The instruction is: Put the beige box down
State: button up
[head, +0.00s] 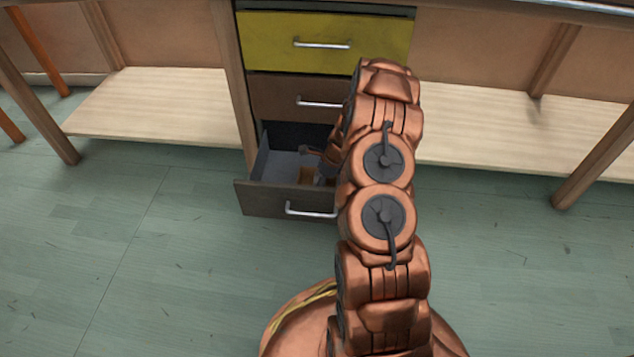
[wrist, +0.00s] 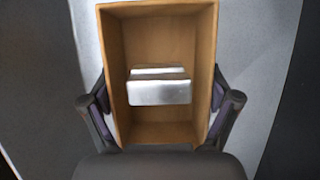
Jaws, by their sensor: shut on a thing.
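The beige box (wrist: 116,75) is an open-topped, tan, wood-like box in the wrist view. A shiny silver block-like thing (wrist: 158,90) lies inside it. My gripper (wrist: 162,113) is shut on the box, with one finger against each long side wall. In the head view my gripper (head: 318,155) reaches into the open bottom drawer (head: 262,196), and a small part of the box (head: 307,175) shows there. My arm hides the rest. I cannot tell whether the box touches the drawer floor.
A yellow drawer (head: 375,38) and a brown drawer (head: 285,97) above are shut. Pale wooden shelves (head: 165,105) flank the drawer unit. The drawer's grey floor (wrist: 270,40) shows bare around the box. The green floor (head: 120,250) to the left is clear.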

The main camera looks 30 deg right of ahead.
jog(key=o, duration=1)
jog(key=shift+f, duration=0.1)
jog(key=shift+c, duration=0.2)
